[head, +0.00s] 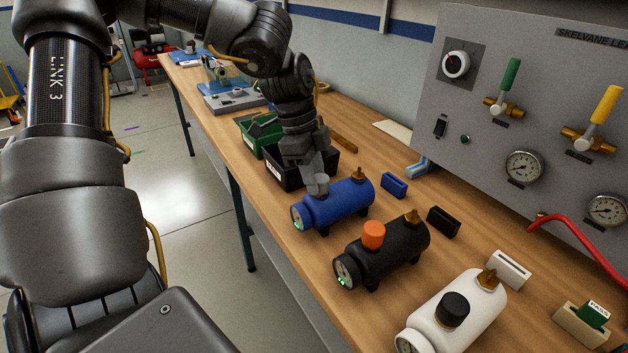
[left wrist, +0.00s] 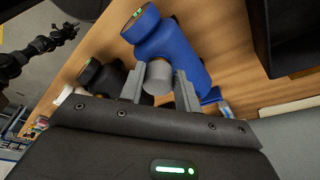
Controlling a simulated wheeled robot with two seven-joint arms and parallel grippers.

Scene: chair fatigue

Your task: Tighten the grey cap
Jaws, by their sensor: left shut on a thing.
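The grey cap (head: 318,185) sits on top of the blue tank (head: 340,203), on the wooden bench. My left gripper (head: 317,176) reaches down from above and is shut on the grey cap. In the left wrist view the fingers (left wrist: 159,85) stand on both sides of the grey cap (left wrist: 158,76), with the blue tank (left wrist: 172,45) behind it. The cap's threads and its seating on the tank are hidden. My right gripper is not in view.
A black tank with an orange cap (head: 373,234) and a white tank with a black cap (head: 453,309) stand nearer on the bench. A black bin (head: 290,180) and green bin (head: 246,139) lie behind the gripper. A gauge panel (head: 480,110) stands at the right.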

